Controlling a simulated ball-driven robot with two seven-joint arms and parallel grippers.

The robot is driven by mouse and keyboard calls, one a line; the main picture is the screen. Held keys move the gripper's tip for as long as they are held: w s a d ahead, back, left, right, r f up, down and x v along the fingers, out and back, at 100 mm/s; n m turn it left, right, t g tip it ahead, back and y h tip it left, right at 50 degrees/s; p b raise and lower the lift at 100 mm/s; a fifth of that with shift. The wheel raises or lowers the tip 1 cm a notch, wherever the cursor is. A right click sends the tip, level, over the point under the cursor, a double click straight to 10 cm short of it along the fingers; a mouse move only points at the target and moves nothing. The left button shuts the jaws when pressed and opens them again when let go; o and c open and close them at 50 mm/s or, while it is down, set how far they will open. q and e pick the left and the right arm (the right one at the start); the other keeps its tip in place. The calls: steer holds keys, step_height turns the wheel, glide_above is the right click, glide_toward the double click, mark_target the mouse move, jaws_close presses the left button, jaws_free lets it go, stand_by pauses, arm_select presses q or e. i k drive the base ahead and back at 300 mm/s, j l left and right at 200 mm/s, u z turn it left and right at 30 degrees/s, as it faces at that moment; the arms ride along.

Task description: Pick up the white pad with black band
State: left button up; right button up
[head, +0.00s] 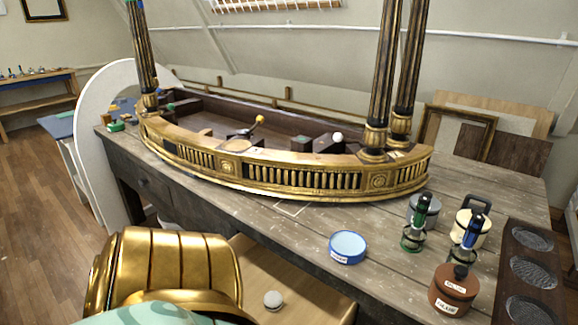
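A small round white piece (273,299) lies on a pale wooden surface (312,296) below the table's front edge, at the bottom centre of the head view. It looks like a pad with a darker lower edge, but it is too small to tell whether that is a black band. Another small white round piece (337,136) sits on a dark block inside the gilt console. Neither of my grippers is in view.
The gilt console (300,180) stands on the grey wooden table. A blue-and-white tin (348,246), green tool (418,225), blue tool (468,240), brown pot (454,290) and dark tray (555,268) occupy the right. A gold ribbed shape fills the lower left, possibly mine.

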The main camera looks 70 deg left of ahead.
mark_target(273, 301)
steer(key=u, duration=2.15)
